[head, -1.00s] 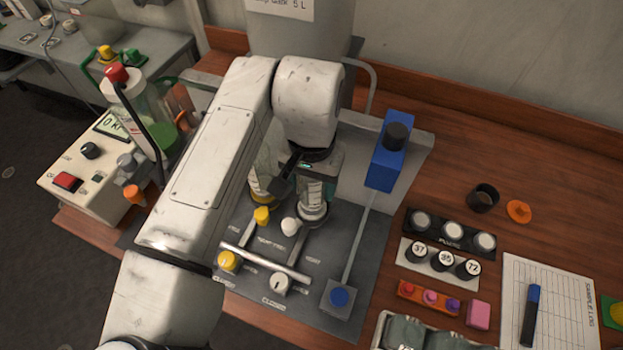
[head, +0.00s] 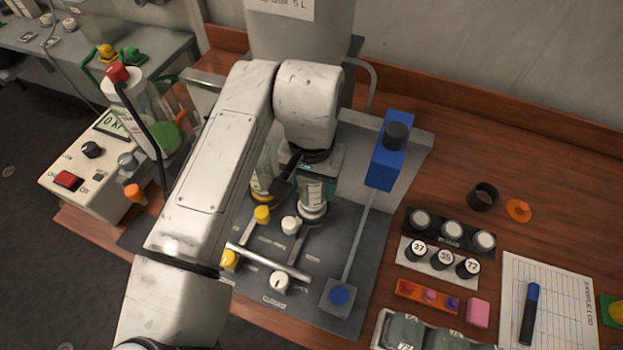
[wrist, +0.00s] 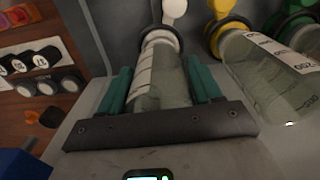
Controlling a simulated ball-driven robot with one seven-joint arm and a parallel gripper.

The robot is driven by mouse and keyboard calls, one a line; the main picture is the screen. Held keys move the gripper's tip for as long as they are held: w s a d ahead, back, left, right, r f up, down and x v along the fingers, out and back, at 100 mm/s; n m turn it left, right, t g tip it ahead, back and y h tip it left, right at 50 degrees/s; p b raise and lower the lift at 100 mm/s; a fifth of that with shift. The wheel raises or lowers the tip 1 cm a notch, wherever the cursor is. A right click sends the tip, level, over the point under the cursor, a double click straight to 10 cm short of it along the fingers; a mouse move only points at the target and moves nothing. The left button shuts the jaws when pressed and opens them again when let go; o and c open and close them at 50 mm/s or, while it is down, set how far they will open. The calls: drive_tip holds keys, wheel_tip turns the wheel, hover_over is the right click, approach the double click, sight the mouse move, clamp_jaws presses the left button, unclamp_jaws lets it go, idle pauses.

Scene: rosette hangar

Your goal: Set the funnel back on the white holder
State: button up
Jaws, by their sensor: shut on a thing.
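The funnel (wrist: 157,78) is a clear cup with printed marks. It stands between the two teal fingers of my gripper (wrist: 160,90) in the wrist view, which are shut on it. In the head view the funnel (head: 311,191) shows below my gripper (head: 306,178), partly hidden by it.
A second clear funnel (wrist: 270,70) stands close beside mine at the yellow holder (wrist: 226,30), with a green one beyond. A grey wall with a blue box (head: 390,155) is to the right. White valve knobs (head: 291,225) and a metal bar (head: 270,262) lie in front.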

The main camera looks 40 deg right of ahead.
idle(0.3)
drive_tip(key=o, duration=1.3)
drive_tip(key=shift+c, duration=0.2)
wheel_tip(320, 180, up, 8)
drive_tip(key=p, duration=0.6)
drive_tip(key=shift+f, duration=0.25)
